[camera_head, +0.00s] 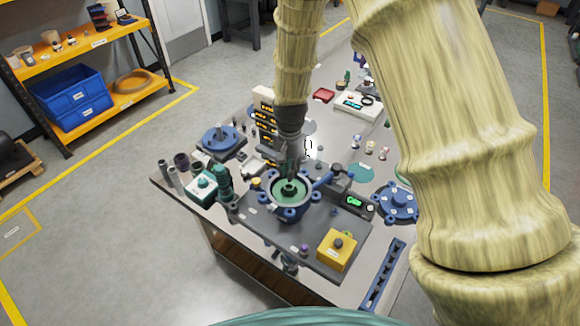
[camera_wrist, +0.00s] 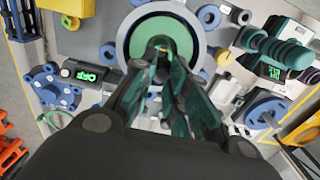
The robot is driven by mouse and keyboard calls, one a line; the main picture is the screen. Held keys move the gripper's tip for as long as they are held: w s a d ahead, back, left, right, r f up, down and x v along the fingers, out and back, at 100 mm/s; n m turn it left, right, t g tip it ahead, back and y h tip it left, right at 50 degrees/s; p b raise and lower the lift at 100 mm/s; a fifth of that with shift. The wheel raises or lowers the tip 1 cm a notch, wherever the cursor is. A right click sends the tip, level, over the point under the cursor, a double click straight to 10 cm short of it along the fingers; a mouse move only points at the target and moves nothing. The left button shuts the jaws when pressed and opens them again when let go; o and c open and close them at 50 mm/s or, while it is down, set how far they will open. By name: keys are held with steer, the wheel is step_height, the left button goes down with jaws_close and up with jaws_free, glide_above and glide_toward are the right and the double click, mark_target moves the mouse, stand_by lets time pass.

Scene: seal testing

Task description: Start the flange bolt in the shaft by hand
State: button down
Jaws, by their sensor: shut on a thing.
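The blue flanged housing (camera_head: 268,197) stands on a dark plate on the bench, with a pale ring (camera_wrist: 122,40) and a green disc (camera_wrist: 183,32) inside it. The shaft is at the disc's centre; its end is mostly hidden by my fingers. My gripper (camera_head: 291,177) points down over the centre of the housing. In the wrist view my gripper (camera_wrist: 163,62) has its green-padded fingers closed together over the disc. The flange bolt between them is almost wholly hidden, so I cannot tell whether it touches the shaft.
A yellow box (camera_head: 337,250) is in front. A blue flange (camera_head: 397,202) lies at the right.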

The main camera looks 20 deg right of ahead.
steer(key=shift+w+f, duration=0.4)
steer(key=shift+f, duration=0.4)
steer(key=shift+w+n+b, duration=0.2)
steer(key=shift+n+b, duration=0.15)
steer(key=shift+n, duration=0.35)
steer(key=shift+s+r+n+b, duration=0.1)
steer(key=shift+s+n+b, duration=0.1)
steer(key=shift+n, duration=0.4)
steer(key=shift+s+r+n+b, duration=0.1)
steer(key=shift+s+n+b, duration=0.05)
steer(key=shift+n, duration=0.45)
steer(key=shift+s+r+n+p, duration=0.2)
steer(key=shift+r+n+p, duration=0.2)
steer(key=shift+n, duration=0.2)
steer(key=n, duration=0.2)
steer(key=n+p, duration=0.1)
steer(key=shift+w+a+f+n, duration=0.1)
steer(key=shift+w+f+n, duration=0.2)
steer(key=shift+w+n, duration=0.1)
steer(key=n, duration=0.2)
steer(key=shift+s+r+n+p, duration=0.1)
steer(key=shift+s+n+p, duration=0.2)
steer(key=shift+p, duration=0.1)
steer(key=shift+w+n, duration=0.2)
steer(key=shift+n, duration=0.1)
steer(key=shift+s, duration=0.1)
steer(key=shift+s+f+b, duration=0.15)
steer(key=shift+f+b, duration=0.35)
steer(key=shift+f, duration=1.6)
